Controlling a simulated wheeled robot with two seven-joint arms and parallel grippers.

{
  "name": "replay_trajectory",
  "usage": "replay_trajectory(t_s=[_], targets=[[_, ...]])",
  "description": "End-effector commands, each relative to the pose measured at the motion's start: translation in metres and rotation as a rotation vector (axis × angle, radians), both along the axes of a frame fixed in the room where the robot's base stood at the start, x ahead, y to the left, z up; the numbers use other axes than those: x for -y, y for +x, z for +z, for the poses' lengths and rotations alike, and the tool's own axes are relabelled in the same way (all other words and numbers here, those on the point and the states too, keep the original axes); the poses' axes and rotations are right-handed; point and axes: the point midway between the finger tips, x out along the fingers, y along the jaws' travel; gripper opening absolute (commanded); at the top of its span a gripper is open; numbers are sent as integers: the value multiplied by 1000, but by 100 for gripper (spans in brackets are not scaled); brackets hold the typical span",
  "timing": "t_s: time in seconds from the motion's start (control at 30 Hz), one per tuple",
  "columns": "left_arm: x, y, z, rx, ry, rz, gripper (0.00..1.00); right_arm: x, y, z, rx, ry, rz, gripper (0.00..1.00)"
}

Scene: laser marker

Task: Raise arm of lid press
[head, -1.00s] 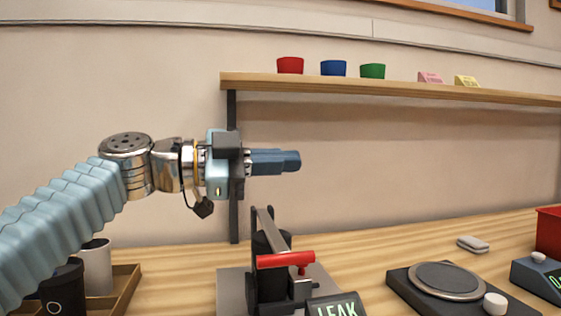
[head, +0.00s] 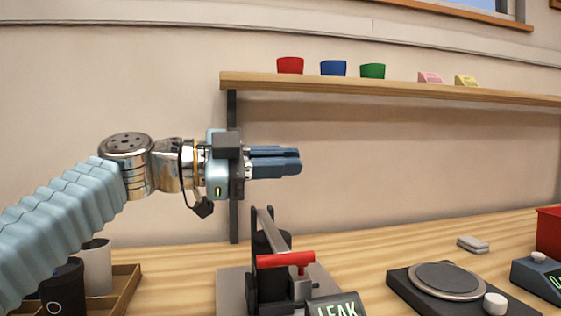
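The lid press (head: 268,270) stands on the bench at the bottom centre, partly cut off by the lower edge. It has a black body on a grey plate and a grey lever arm (head: 272,230). A red bar handle (head: 286,260) sits low at the front end of the arm. My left gripper (head: 298,160) is above the press, apart from it, with its blue fingers pointing right. The fingers lie close together in this side-on view, and whether a gap separates them is unclear. Nothing shows between them. My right gripper is not in view.
A display reading LEAK (head: 336,308) is beside the press. A black device with a round plate (head: 445,280) stands to the right. A wooden tray (head: 128,285) with cups is at lower left. A wooden shelf (head: 400,89) with coloured cups crosses the wall behind.

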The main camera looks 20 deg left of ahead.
Motion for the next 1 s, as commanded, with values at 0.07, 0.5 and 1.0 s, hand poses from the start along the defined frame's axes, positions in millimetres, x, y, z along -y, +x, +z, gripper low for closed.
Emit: replay_trajectory(t_s=[0.07,0.5,1.0], targets=[[0,0,0,0,0,0,24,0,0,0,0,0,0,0],[-1,-1,0,0,0,0,44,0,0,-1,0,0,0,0],[-84,-56,0,2,-1,2,44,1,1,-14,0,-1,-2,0]])
